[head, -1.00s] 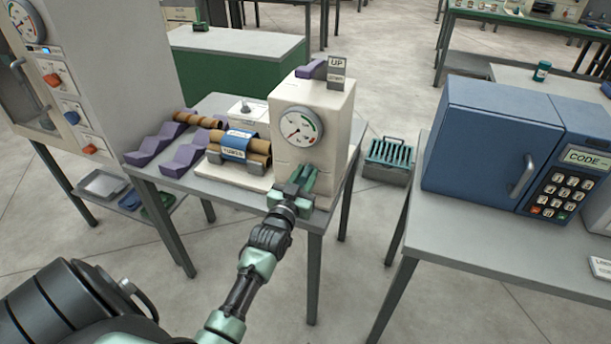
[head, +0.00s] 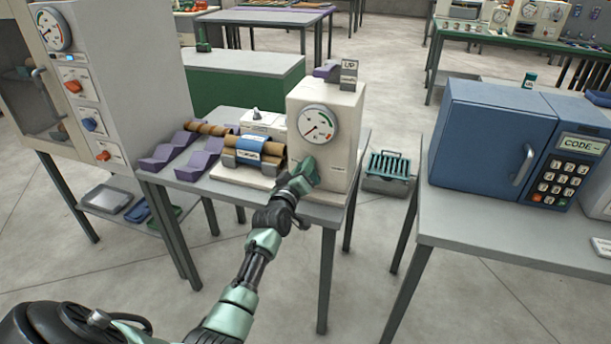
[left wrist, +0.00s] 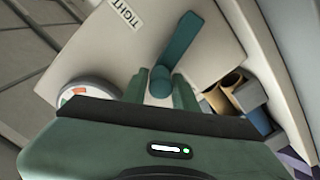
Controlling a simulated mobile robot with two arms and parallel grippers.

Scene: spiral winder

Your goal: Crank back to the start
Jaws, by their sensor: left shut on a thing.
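The cream winder (head: 342,160) stands on a grey table, with a round gauge (head: 318,123) on its front. The teal crank (left wrist: 181,42) shows in the left wrist view as a flat arm with a round knob (left wrist: 160,83). My left gripper (head: 308,170) is at the winder's front, below the gauge. In the left wrist view its fingers (left wrist: 160,88) are closed around the knob. In the head view the gripper mostly hides the crank. A brown roll with a blue band (head: 254,146) lies in the cradle left of the winder. My right gripper is not in view.
Purple stands (head: 203,160) holding a brown tube are left of the cradle. A lever beside an "UP" sign (head: 349,70) is on the winder's top. A blue keypad cabinet (head: 490,135) stands on the right table (head: 480,217).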

